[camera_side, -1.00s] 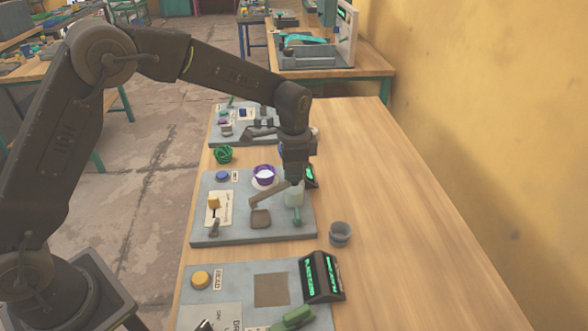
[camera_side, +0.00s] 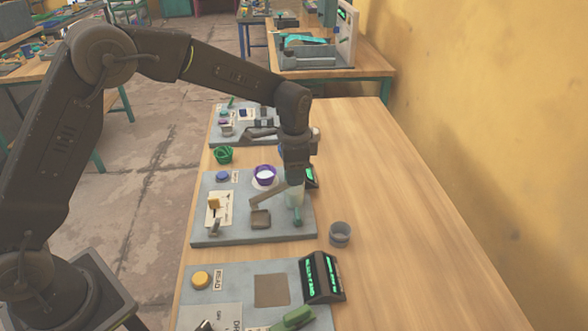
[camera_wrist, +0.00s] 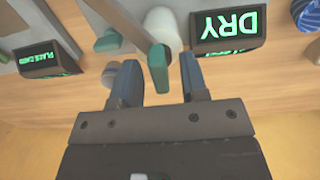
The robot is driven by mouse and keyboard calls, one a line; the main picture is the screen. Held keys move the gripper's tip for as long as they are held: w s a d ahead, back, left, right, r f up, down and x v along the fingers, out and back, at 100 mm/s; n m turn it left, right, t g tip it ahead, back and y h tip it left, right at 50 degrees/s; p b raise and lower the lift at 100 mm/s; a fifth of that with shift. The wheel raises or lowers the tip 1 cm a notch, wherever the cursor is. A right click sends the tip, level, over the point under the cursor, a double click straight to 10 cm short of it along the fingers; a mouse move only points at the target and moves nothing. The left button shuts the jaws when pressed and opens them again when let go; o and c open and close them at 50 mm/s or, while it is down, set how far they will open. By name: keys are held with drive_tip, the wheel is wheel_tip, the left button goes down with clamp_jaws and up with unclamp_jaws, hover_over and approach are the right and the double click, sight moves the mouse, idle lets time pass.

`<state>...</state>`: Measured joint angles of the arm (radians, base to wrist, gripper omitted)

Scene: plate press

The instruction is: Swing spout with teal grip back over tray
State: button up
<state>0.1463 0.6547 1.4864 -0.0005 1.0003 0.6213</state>
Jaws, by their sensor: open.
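My gripper (camera_wrist: 160,78) is open, its two blue-grey fingers apart. The teal grip (camera_wrist: 157,70) of the spout lies between the fingertips in the wrist view, with no clear sign of them closing on it. The brown spout bar (camera_wrist: 128,22) runs from the grip past a pale round post (camera_wrist: 163,24). In the side view the spout bar (camera_side: 268,196) slants down to the left across the middle grey station. A small brown square tray (camera_side: 260,219) lies just below the bar there. My gripper (camera_side: 296,190) hides part of the post.
A purple cup (camera_side: 265,175) with white contents stands behind the spout bar. A grey cup (camera_side: 340,233) stands on the table to the right. A display reading DRY (camera_wrist: 228,28) is close beside my fingers.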

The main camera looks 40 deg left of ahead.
drive_tip(key=shift+r, duration=0.1)
wheel_tip(320, 180, up, 14)
drive_tip(key=shift+f, duration=0.2)
idle(0.4)
